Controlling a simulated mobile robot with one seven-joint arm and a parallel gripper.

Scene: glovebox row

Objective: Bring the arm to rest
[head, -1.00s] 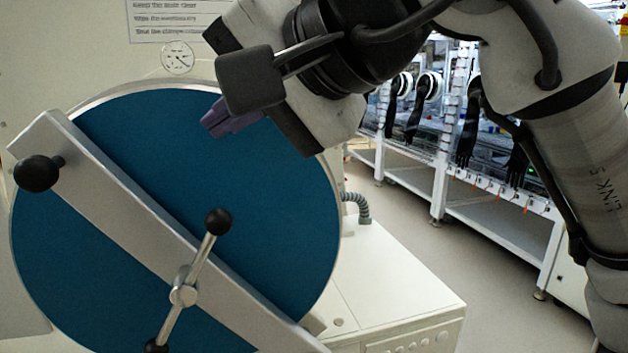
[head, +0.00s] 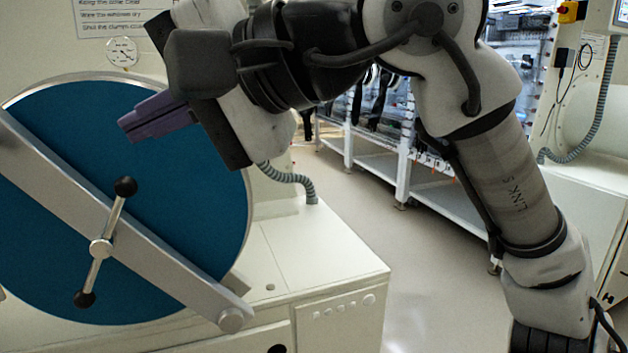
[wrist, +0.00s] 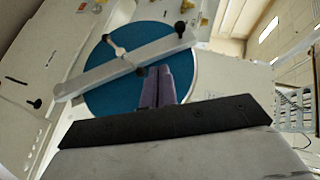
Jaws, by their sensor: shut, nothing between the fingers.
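My gripper (head: 152,117) has purple fingers that lie together with nothing between them. In the head view it is at the upper right part of a round blue door (head: 190,240), in front of it and apart from the handle. The fingers point left. In the wrist view my gripper (wrist: 158,72) shows its shut fingers against the blue door (wrist: 110,92). The door carries a diagonal metal bar (head: 160,262) and a spoked handle with black knobs (head: 101,249).
A cream cabinet with a flat top (head: 305,245) stands below and right of the door. A ribbed grey hose (head: 290,178) rises from it. A dial (head: 122,52) is on the wall above. Glovebox frames (head: 400,170) stand behind my arm. Bare floor (head: 425,275) lies right of the cabinet.

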